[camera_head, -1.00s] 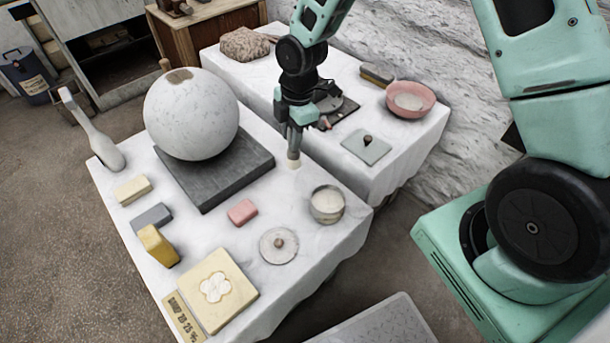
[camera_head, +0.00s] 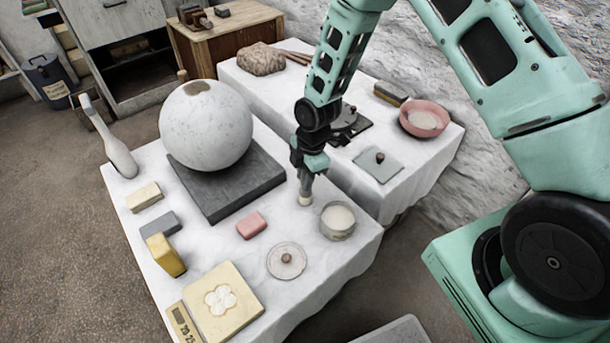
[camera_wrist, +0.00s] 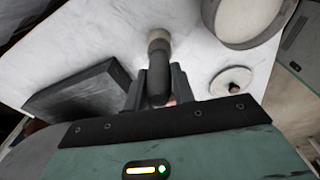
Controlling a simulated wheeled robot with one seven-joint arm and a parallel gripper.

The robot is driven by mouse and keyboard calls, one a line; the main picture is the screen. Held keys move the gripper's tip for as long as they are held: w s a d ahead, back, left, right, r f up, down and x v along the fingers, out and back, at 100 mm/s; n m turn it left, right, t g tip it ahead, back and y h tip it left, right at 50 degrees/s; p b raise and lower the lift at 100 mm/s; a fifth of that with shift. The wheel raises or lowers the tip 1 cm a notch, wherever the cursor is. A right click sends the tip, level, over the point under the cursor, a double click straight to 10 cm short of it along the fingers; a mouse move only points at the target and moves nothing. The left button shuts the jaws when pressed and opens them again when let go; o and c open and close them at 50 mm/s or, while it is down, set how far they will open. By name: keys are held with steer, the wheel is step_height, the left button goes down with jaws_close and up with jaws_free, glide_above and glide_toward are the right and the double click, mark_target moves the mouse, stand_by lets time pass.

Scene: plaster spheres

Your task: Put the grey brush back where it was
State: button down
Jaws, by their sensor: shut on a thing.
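The grey brush (camera_head: 306,188) is upright in my gripper (camera_head: 308,172), its pale bristle end pointing down. The bristles are at or just above the white-covered near table (camera_head: 295,222), between the dark slab and the metal bowl; I cannot tell whether they touch. In the wrist view, my gripper (camera_wrist: 158,88) is shut on the dark handle of the brush (camera_wrist: 158,66), and the pale tip shows beyond the fingers.
The metal bowl of white powder (camera_head: 338,221) stands close on the right. A round lid (camera_head: 286,261) and a pink block (camera_head: 251,225) lie nearer the front. The dark slab (camera_head: 235,198) bears a large plaster sphere (camera_head: 206,125) on the left.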

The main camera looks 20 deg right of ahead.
steer(key=shift+f, duration=0.15)
steer(key=c, duration=1.2)
jaws_free()
steer(key=shift+o, duration=0.2)
step_height(320, 180, up, 11)
steer(key=d, duration=0.1)
steer(key=s+a+r+m, duration=0.5)
steer(key=s+a+r, duration=0.1)
steer(key=s+r, duration=0.5)
steer(key=s+r+m, duration=0.3)
steer(key=s, duration=0.5)
steer(key=s+a+r+m, duration=0.1)
steer(key=s+r+m, duration=0.2)
steer(key=s, duration=0.4)
steer(key=shift+s+r+m+h+p, duration=0.2)
steer(key=shift+s+m+h+p, duration=0.2)
steer(key=shift+m, duration=0.1)
steer(key=shift+r, duration=0.1)
